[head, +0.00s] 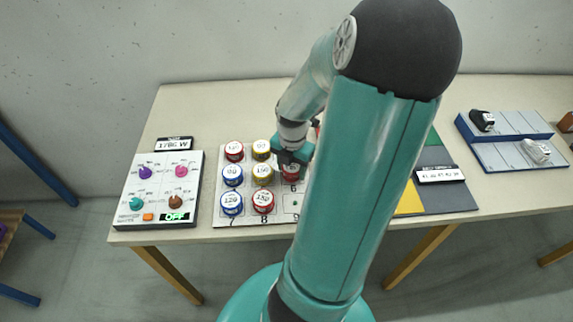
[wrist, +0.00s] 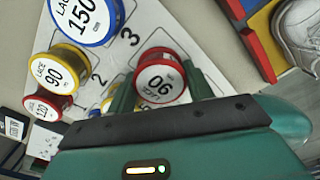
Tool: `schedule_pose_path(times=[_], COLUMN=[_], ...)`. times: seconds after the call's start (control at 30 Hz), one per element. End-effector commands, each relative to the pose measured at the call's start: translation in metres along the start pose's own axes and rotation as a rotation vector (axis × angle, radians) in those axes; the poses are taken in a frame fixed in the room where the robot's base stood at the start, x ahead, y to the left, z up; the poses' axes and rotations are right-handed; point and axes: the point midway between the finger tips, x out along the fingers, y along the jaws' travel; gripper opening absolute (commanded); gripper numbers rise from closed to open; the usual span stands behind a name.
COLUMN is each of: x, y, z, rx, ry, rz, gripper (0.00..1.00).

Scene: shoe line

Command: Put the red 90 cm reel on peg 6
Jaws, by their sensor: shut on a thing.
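My gripper (head: 291,160) is shut on the red reel (head: 290,173), just above the number 6 on the white peg board (head: 222,218). In the wrist view the red reel (wrist: 158,76) sits between the two green fingers, its round white label reading 90 upside down. I cannot tell if it is seated on the peg or held just above it. Peg 6 itself is hidden under the reel. A yellow 90 reel (wrist: 60,70) and a red 120 reel (wrist: 47,104) stand nearby on the board, with a blue 150 reel (wrist: 85,18) by number 3.
Several other reels, including a blue 120 (head: 232,204) and a red 150 (head: 263,201), fill the board's left side. A knob panel (head: 158,190) stands left. Shoes (head: 537,151) are on a rack at right. My arm hides the board's right part.

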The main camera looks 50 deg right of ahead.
Motion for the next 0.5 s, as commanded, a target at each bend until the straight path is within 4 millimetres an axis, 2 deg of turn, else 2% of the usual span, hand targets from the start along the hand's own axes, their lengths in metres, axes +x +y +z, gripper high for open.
schedule_pose_path(times=[0.5], x=[0.0066], y=[-0.0044], z=[0.0016], rx=[0.001], ry=[0.0], rz=[0.0], gripper=[0.29])
